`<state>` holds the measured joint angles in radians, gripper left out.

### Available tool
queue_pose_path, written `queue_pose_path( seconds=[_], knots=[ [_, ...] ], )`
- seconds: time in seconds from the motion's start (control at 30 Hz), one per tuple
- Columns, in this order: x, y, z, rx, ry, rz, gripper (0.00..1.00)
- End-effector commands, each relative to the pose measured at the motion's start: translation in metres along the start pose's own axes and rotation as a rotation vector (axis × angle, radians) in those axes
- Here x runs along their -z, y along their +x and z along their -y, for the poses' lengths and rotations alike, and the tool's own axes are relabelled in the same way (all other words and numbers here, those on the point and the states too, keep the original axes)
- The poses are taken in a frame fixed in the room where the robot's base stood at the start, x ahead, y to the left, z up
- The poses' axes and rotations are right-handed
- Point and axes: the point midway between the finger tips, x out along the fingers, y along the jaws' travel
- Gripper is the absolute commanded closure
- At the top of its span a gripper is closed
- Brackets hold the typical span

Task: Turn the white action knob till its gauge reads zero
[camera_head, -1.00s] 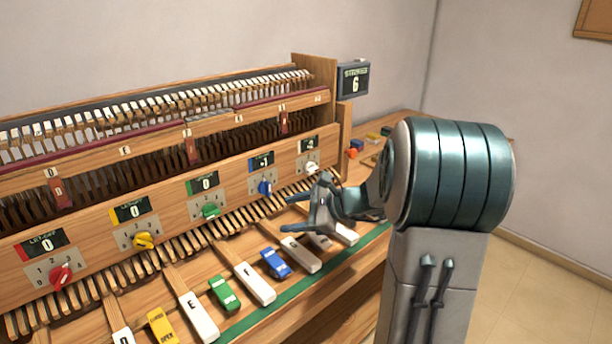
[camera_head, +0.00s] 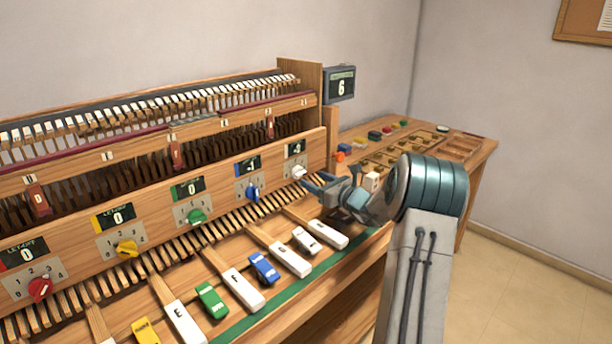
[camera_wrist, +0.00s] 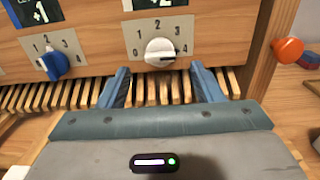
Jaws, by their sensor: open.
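The white knob (camera_head: 298,171) sits on the wooden front panel, rightmost in the row of knobs. In the wrist view the white knob (camera_wrist: 159,52) is on a grey dial plate numbered 0 to 4, with its dark mark toward the right, near the 4. Its gauge (camera_head: 296,149) is just above; the wrist view cuts off its top, and it seems to read +2. My gripper (camera_head: 317,181) is open in front of the knob. In the wrist view, my gripper's (camera_wrist: 160,78) blue fingers stand left and right below the knob, apart from it.
The blue knob (camera_wrist: 55,65), under a gauge reading +1, is left of the white one. An orange round part (camera_wrist: 288,50) is at the right by the wooden post. Key blocks (camera_head: 290,259) lie below. A display (camera_head: 340,85) shows 6.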

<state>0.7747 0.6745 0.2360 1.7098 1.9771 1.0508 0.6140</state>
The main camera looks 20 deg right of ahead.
Motion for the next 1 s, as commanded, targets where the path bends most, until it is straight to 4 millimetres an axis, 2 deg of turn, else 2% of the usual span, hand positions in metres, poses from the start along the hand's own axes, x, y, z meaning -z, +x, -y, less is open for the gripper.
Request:
queue_pose_path(
  seconds=[0.1,0.3,0.67,0.83,1.0],
  knots=[
    [-0.001,0.023,-0.001,-0.003,0.0,0.001,0.4],
    [-0.001,0.044,-0.001,-0.002,-0.001,0.001,0.4],
    [0.0,0.049,0.0,0.0,0.0,0.0,0.4],
    [0.0,0.049,0.0,0.0,-0.001,0.0,0.84],
    [0.0,0.049,0.0,0.0,-0.003,0.0,0.85]
  ],
)
